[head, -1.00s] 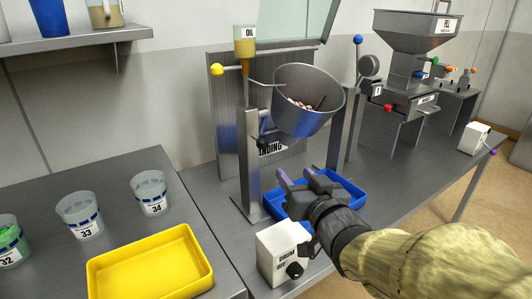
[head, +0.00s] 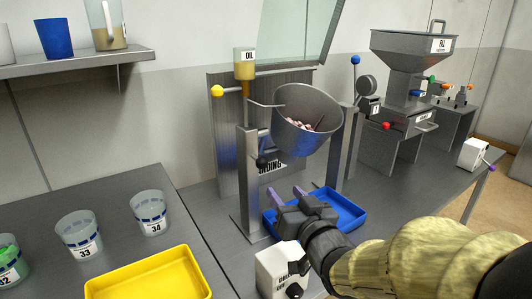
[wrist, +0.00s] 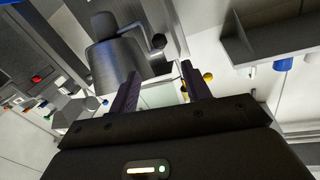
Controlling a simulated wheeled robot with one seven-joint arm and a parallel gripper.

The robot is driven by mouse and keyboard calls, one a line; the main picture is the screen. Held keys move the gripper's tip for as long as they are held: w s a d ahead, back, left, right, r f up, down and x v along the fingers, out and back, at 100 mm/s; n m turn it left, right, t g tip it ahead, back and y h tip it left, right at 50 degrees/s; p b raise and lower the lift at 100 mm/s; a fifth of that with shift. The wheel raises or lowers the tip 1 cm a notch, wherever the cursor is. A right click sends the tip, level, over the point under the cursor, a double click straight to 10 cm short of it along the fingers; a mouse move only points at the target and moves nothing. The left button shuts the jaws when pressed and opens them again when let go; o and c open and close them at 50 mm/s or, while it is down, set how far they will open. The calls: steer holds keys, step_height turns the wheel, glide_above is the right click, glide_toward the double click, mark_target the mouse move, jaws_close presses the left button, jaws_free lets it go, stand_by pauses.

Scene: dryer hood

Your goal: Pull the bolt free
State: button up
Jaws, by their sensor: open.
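A grey drum (head: 307,120) with small pale pieces inside hangs tilted between two posts. A black knob (head: 262,162) sits on the left post (head: 248,190) beside the drum; it looks like the bolt's handle, but its shaft cannot be made out. My gripper (head: 285,192) is open and empty, below and slightly right of the knob, over the blue tray. In the wrist view, my gripper (wrist: 160,72) points up toward the drum (wrist: 118,62), with the black knob (wrist: 158,41) beyond the gap between the fingers, apart from both.
The blue tray (head: 350,207) lies under the drum. A white box with a black dial (head: 280,268) stands in front of the left post, near my wrist. A yellow-knobbed lever (head: 218,91) and an oil cup (head: 244,62) are above. A yellow tray (head: 150,275) is at left.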

mark_target(264, 166)
steer(key=p+x, duration=0.3)
steer(key=p, duration=0.2)
steer(key=p+x, duration=0.2)
steer(key=p, duration=0.1)
steer(key=shift+w+r, duration=0.35)
steer(key=p, duration=0.5)
steer(key=shift+w+a+f, duration=0.2)
steer(key=shift+w+a, duration=0.15)
steer(key=shift+w, duration=0.05)
steer(key=p+x, duration=0.1)
steer(key=x, duration=0.3)
steer(key=p+x, duration=0.1)
steer(key=x, duration=0.3)
steer(key=shift+w+a+f, duration=0.1)
steer(key=shift+w+f, duration=0.1)
steer(key=shift+w, duration=0.1)
